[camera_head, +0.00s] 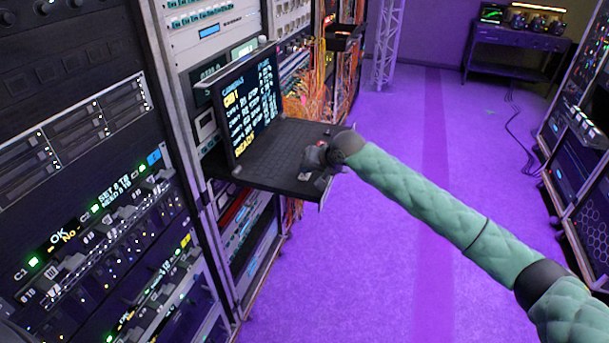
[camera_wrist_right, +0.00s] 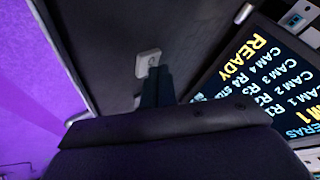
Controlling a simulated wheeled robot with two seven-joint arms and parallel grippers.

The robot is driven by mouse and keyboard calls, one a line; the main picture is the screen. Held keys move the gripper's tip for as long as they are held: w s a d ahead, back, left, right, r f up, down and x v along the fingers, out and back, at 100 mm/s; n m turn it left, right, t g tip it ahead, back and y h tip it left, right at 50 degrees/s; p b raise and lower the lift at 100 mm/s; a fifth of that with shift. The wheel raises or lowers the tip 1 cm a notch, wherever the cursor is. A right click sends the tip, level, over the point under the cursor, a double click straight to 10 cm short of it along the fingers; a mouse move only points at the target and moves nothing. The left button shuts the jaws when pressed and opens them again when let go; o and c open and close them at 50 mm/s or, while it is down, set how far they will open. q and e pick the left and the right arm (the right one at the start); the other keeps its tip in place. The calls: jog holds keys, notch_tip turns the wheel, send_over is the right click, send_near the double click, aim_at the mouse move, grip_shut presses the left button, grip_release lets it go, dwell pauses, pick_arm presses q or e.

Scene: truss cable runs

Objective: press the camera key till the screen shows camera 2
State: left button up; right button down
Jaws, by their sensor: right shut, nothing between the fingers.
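The screen (camera_head: 250,105) stands at the back of a dark pull-out keyboard shelf (camera_head: 268,165) in the rack. It shows "CAMERAS" and, in yellow, what reads as "CAM 1". In the right wrist view the screen (camera_wrist_right: 262,85) lists CAM 1 to CAM 4 and a yellow "READY". A pale key (camera_wrist_right: 148,62) sits on the dark surface there. My right gripper (camera_head: 314,158) is shut and empty over the right part of the shelf. Its dark fingertips (camera_wrist_right: 155,78) reach the key's near edge; whether they touch it I cannot tell. My left gripper is not in view.
Equipment racks (camera_head: 95,150) fill the left, with orange cables (camera_head: 310,95) behind the shelf. A desk with gear (camera_head: 520,40) stands at the back right, and another rack (camera_head: 585,140) at the right edge.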

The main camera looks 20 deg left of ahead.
aim_at(307, 176)
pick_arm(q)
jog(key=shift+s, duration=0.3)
pick_arm(e)
jog(key=shift+f, duration=0.25)
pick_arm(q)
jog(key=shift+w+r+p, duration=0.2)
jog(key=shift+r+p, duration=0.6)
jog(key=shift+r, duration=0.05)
pick_arm(e)
jog(key=shift+r, duration=0.8)
jog(key=shift+r+p, duration=1.9)
jog(key=shift+r, duration=0.65)
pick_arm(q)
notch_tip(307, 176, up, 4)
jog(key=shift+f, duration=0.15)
